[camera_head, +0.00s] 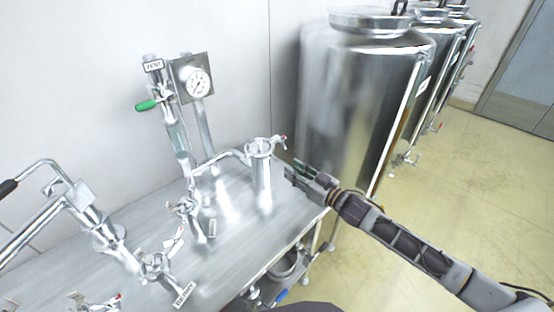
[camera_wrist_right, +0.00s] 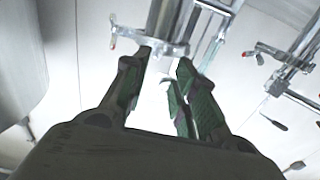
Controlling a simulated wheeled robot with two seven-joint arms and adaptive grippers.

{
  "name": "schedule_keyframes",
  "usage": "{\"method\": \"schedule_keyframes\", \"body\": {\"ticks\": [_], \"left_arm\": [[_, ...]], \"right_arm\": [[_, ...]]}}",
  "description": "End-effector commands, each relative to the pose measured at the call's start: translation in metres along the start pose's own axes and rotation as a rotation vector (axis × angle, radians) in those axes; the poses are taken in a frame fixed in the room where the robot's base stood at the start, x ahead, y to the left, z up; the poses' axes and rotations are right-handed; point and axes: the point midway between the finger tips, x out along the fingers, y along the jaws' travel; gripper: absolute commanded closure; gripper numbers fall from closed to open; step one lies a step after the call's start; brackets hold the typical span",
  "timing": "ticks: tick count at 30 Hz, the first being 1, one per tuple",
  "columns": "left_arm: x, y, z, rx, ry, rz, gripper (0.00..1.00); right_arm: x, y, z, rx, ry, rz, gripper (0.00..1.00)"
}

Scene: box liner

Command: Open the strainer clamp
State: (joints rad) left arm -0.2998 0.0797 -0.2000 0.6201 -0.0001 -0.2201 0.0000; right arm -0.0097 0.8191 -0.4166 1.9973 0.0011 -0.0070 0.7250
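The strainer (camera_head: 262,178) is an upright steel cylinder near the right end of the steel bench in the head view. It also shows at the top of the right wrist view (camera_wrist_right: 168,18). Its clamp (camera_head: 279,141) sits at the upper rim, with a red-tipped handle pointing right; the red tip shows in the wrist view (camera_wrist_right: 113,43). My right gripper (camera_head: 296,172) is just right of the strainer and lower than the clamp. Its green-padded fingers (camera_wrist_right: 164,64) are apart, with nothing between them. My left gripper is not in view.
A large steel tank (camera_head: 350,105) stands close behind my right gripper. Floor at right is open.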

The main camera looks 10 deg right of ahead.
Motion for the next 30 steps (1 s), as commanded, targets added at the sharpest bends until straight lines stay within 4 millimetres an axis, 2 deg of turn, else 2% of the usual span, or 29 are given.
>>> {"method": "schedule_keyframes", "body": {"ticks": [30], "left_arm": [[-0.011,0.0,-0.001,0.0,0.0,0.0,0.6]], "right_arm": [[0.07,0.0,-0.001,0.001,0.0,0.0,0.72]]}}
